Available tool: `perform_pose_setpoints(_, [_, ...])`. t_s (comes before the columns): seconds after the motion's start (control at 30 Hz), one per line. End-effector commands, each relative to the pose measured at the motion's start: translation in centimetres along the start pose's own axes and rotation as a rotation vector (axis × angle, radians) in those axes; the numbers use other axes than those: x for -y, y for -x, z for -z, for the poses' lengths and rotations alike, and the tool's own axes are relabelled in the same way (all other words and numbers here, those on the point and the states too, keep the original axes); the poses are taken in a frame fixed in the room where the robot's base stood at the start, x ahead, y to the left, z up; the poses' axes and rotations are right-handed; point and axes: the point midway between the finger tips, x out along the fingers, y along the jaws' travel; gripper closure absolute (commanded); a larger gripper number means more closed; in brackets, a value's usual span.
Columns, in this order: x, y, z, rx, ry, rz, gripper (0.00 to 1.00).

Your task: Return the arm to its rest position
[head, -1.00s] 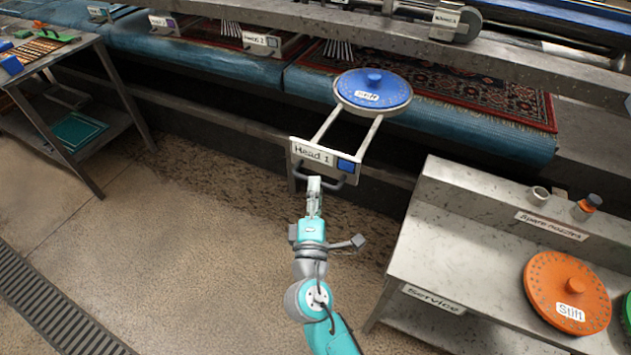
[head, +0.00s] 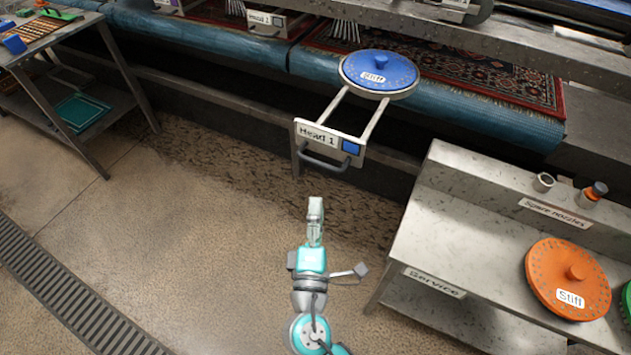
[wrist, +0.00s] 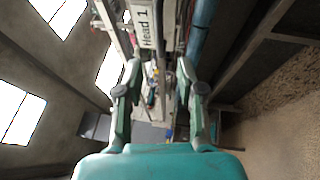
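My gripper (head: 315,215) is in the middle of the head view, above the bare floor and below the Head 1 drawer (head: 328,142). It is apart from the drawer handle (head: 324,164). In the wrist view my gripper (wrist: 160,85) has its two fingers spread apart with nothing between them. The Head 1 drawer front (wrist: 145,25) shows beyond the fingertips there. The drawer is pulled out, and a blue disc (head: 379,70) marked Stiff lies on its rails.
A steel service bench (head: 440,235) stands at the right with an orange disc (head: 568,279) and spare nozzles (head: 592,194). A side table (head: 75,47) stands at the far left. The floor (head: 190,240) between them is open.

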Motion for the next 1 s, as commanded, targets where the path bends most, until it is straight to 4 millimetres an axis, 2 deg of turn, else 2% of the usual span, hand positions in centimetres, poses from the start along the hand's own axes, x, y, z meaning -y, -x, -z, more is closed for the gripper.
perform_pose_setpoints(0.27, [0.6, 0.2, -0.4, -0.005, -0.006, 0.013, 0.62])
perform_pose_setpoints(0.43, [4.1, 2.2, -2.9, -0.048, -0.072, 0.107, 0.62])
perform_pose_setpoints(0.6, [8.6, 6.6, -6.7, -0.099, -0.225, 0.257, 0.62])
perform_pose_setpoints(0.7, [10.4, 9.6, -8.7, -0.114, -0.337, 0.338, 0.62])
perform_pose_setpoints(0.83, [11.7, 13.8, -11.0, -0.114, -0.496, 0.428, 0.62])
perform_pose_setpoints(1.0, [11.7, 19.2, -13.5, -0.082, -0.729, 0.516, 0.62])
